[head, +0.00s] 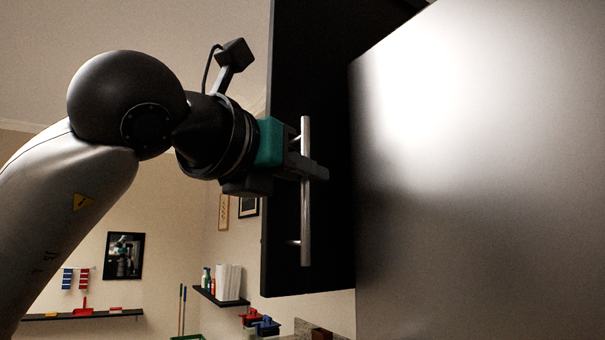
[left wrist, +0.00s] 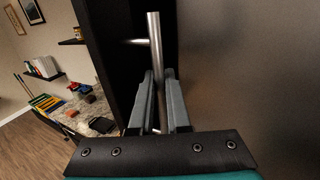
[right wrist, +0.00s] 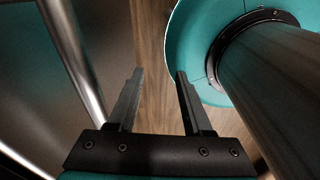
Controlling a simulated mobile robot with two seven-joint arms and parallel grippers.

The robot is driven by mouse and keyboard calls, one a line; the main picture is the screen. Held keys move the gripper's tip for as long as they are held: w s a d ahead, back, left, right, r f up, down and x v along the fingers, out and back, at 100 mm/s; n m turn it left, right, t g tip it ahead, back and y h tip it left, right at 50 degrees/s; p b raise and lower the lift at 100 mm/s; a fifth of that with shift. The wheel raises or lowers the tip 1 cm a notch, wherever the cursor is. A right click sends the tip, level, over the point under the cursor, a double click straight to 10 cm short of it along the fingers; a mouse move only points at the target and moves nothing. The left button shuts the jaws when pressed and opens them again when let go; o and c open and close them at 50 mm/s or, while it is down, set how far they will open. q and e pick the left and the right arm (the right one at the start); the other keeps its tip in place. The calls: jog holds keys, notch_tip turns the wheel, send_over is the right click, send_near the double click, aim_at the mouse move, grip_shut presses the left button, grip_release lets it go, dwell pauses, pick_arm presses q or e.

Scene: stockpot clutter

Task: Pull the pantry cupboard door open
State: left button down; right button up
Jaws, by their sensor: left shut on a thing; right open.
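The pantry cupboard door appears as a tall dark panel (head: 285,80) in the head view, and its edge also shows in the left wrist view (left wrist: 108,60). A vertical metal bar handle (head: 305,225) stands off the panel on short posts. My left gripper (head: 312,170) is shut on this handle, with one finger on each side of the bar in the left wrist view (left wrist: 156,45). My right gripper (right wrist: 155,75) is open and empty, low over the wooden floor. The door's hinge side is hidden.
A large grey metallic surface (head: 480,200) stands close on the right of the handle. In the right wrist view, a metal bar (right wrist: 75,60) runs along the left. Wall shelves (head: 80,315) and a counter (left wrist: 95,110) lie beyond the door on the left.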

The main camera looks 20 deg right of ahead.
pick_arm(q)
jog(key=c, duration=1.2)
grip_release()
jog(key=shift+o, duration=0.2)
jog(key=b+v, duration=0.2)
jog(key=v, duration=1.3)
jog(key=shift+s+b, duration=0.15)
jog(key=shift+b, duration=0.25)
